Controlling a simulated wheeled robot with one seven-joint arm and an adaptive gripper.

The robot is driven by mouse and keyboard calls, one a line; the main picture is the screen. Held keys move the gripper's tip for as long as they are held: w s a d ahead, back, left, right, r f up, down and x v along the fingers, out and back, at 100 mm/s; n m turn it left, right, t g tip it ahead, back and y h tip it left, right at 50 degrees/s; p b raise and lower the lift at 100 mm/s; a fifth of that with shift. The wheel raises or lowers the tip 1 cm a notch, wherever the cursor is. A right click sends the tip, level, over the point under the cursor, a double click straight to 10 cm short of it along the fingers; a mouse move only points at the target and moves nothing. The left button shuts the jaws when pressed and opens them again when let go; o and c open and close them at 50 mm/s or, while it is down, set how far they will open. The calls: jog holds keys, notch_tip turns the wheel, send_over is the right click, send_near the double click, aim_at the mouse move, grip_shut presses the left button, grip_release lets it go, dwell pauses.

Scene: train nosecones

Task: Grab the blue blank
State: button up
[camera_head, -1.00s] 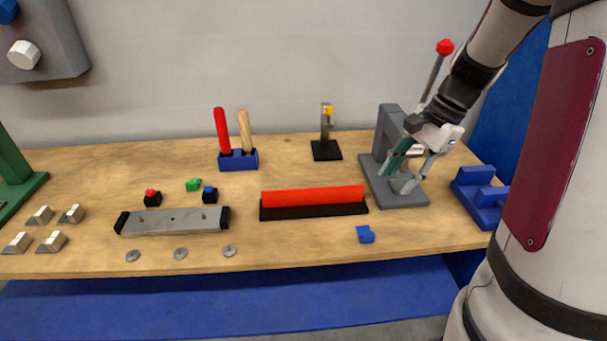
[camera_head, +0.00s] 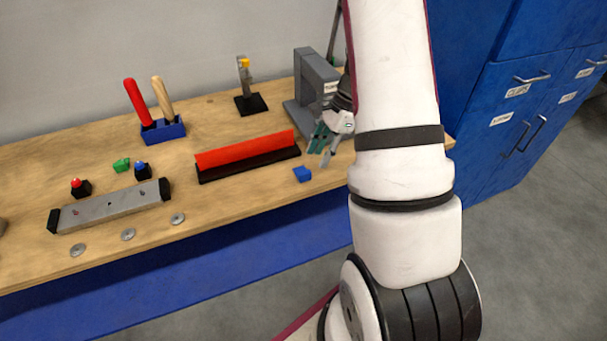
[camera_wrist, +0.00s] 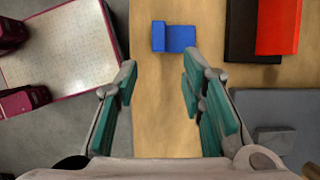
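The blue blank (camera_head: 302,174) is a small stepped block lying on the wooden bench near its front edge. In the wrist view the blue blank (camera_wrist: 175,37) lies ahead of the fingertips, at the top centre, slightly right of the middle of the gap. My gripper (camera_wrist: 160,75) is open and empty, its two green-padded fingers wide apart. In the head view my gripper (camera_head: 325,145) is just right of the blank and looks apart from it. My arm hides part of the bench at the right.
A red bar on a black base (camera_head: 247,155) lies left of the blank. A grey press (camera_head: 316,85) stands behind my gripper. A grey bar (camera_head: 110,207), buttons and a blue tool holder (camera_head: 162,131) are farther left. Bare wood surrounds the blank.

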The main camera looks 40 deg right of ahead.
aim_at(309, 171)
jog(key=shift+a+r+p+x, duration=0.1)
jog(key=shift+a+p+x, duration=0.1)
jog(key=shift+x, duration=0.7)
jog(key=shift+a+r+p+x, duration=0.1)
jog(key=shift+a+p+x, duration=0.05)
jog(key=shift+x, duration=0.8)
jog(key=shift+a+p+x, duration=0.2)
jog(key=shift+x, duration=0.7)
grip_shut()
